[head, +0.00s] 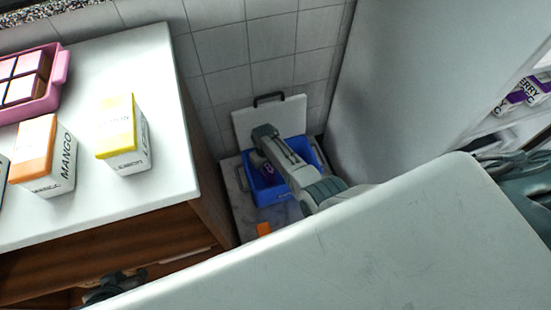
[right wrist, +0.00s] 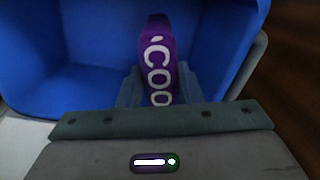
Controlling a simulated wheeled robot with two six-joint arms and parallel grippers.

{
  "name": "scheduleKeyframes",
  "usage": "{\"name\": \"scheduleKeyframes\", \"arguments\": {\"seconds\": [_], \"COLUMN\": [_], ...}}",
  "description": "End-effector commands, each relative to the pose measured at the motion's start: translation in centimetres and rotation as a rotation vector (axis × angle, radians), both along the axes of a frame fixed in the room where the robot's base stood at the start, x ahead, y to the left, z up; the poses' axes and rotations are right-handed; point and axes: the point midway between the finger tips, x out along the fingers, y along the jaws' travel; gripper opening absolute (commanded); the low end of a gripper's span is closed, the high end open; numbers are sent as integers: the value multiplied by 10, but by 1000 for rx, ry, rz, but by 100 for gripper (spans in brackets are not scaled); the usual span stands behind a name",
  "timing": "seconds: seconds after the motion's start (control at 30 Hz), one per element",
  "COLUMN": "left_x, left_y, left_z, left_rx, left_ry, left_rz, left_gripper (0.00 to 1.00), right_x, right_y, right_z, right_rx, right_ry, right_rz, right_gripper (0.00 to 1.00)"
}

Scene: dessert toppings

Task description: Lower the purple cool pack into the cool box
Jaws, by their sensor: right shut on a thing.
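The blue cool box (head: 268,196) stands open in the gap between the counters, with its pale lid (head: 285,117) raised at the back. My right arm reaches over it from the right. In the right wrist view, my right gripper (right wrist: 158,88) is shut on the purple cool pack (right wrist: 157,55), which shows white lettering. The pack is over or within the box opening (right wrist: 60,60); its exact depth is unclear. In the head view the pack is mostly hidden by my arm. My left gripper (head: 112,288) seems to be the dark shape low at the left; its jaws are unclear.
The left white counter (head: 120,190) holds a yellow carton (head: 123,135), an orange mango carton (head: 45,155) and a pink tray (head: 55,95). A white surface (head: 400,240) fills the foreground. Purple-lettered packs (head: 525,95) lie at the right. Tiled wall stands behind the box.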

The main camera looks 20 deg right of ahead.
Motion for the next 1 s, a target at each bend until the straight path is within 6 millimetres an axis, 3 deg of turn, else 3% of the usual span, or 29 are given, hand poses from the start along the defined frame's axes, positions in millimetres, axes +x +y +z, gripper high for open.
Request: {"name": "scheduleKeyframes", "arguments": {"seconds": [1.0], "left_x": [0], "left_y": [0], "left_z": [-10], "left_rx": [0], "left_ry": [0], "left_rz": [0], "left_gripper": [34], "right_x": [1], "right_y": [0], "right_z": [-11], "right_rx": [0], "right_ry": [-2], "right_rz": [0], "right_gripper": [0]}}
